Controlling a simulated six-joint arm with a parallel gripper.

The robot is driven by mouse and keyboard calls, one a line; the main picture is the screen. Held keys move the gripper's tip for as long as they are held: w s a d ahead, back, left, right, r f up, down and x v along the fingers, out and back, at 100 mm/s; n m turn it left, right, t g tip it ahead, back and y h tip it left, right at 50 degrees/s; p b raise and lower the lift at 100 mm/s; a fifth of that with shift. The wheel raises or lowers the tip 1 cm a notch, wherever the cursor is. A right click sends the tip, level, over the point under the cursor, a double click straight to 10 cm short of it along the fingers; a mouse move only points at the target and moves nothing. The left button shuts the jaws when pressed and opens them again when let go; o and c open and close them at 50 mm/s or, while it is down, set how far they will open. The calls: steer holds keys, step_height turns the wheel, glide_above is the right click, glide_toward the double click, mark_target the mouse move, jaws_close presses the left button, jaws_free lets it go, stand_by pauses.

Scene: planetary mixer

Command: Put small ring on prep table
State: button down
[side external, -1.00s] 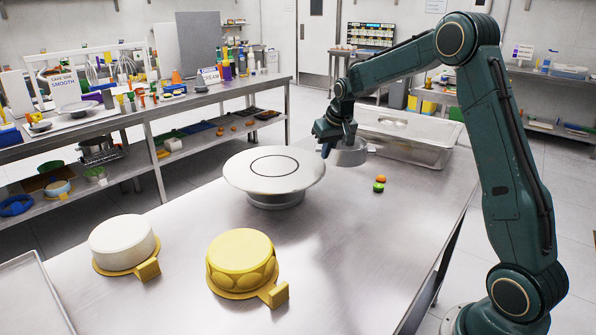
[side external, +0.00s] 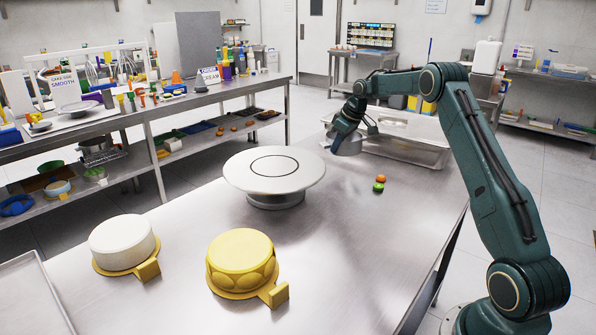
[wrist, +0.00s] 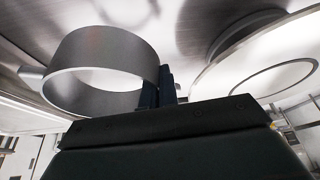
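My gripper (side external: 335,148) is at the ring's near left wall. In the wrist view its two dark fingers (wrist: 158,88) are close together with the ring's wall between them. The ring seems to be held a little above the table. The contact itself is partly hidden.
A round turntable (side external: 274,174) stands left of the ring. A green and an orange piece (side external: 379,184) lie nearby. A white cake (side external: 122,243) and a yellow cake (side external: 240,258) stand in front. The table's front right is clear.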

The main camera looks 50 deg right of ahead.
steer(key=shift+d, duration=0.1)
steer(key=shift+f, duration=1.35)
steer(key=shift+f, duration=0.1)
steer(key=shift+f, duration=2.55)
steer(key=shift+f, duration=0.1)
steer(key=c, duration=1.7)
jaws_free()
steer(key=v, duration=1.2)
